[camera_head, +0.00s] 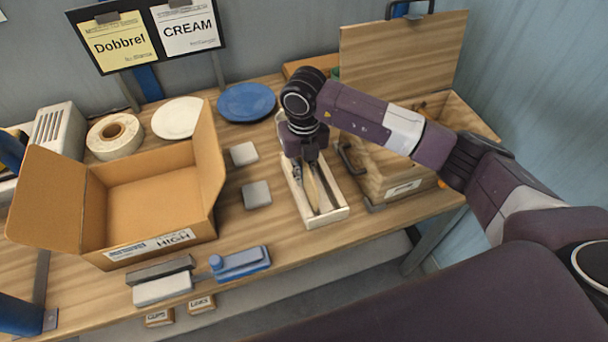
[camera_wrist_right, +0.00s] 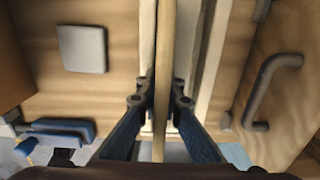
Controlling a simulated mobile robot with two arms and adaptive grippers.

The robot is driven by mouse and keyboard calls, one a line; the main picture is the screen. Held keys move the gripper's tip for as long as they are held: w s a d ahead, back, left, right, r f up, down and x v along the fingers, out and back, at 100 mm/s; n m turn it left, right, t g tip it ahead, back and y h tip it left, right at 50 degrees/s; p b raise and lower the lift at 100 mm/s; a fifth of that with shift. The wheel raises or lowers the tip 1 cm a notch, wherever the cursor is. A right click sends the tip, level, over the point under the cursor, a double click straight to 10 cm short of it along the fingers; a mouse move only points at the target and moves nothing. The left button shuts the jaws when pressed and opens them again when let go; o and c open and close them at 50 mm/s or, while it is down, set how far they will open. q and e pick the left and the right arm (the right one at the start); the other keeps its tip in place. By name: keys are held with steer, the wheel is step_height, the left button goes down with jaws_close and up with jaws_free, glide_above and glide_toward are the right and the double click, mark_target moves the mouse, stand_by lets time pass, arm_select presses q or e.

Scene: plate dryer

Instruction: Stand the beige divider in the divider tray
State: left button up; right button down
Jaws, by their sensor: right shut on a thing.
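The divider tray (camera_head: 334,217) is a long, narrow cream tray on the table, right of centre in the head view. My right gripper (camera_head: 306,172) points down over it, fingers close together. In the right wrist view, my gripper (camera_wrist_right: 161,97) is shut on the beige divider (camera_wrist_right: 165,45), a thin board seen edge-on. The divider (camera_head: 313,190) lines up with the tray's length and appears between its side walls. The wrist view also shows the tray wall (camera_wrist_right: 211,62). Whether the divider's lower edge touches the tray floor is hidden. My left gripper is not in view.
A wooden box (camera_head: 385,180) with a handle and raised lid stands close on the tray's right. Two grey square pads (camera_head: 257,194) lie to its left. An open cardboard box (camera_head: 150,205), a white plate (camera_head: 178,117) and a blue plate (camera_head: 246,102) are farther left.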

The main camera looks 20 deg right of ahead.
steer(key=shift+s+f, duration=0.25)
steer(key=shift+f, duration=0.25)
steer(key=shift+s+f, duration=0.25)
steer(key=shift+f, duration=0.2)
steer(key=c, duration=2)
jaws_free()
steer(key=shift+a+b, duration=0.1)
steer(key=shift+b, duration=0.2)
steer(key=shift+w+f, duration=0.25)
steer(key=shift+w, duration=0.15)
steer(key=shift+r, duration=0.15)
steer(key=shift+r, duration=0.15)
step_height(320, 180, up, 12)
steer(key=shift+w+r, duration=0.1)
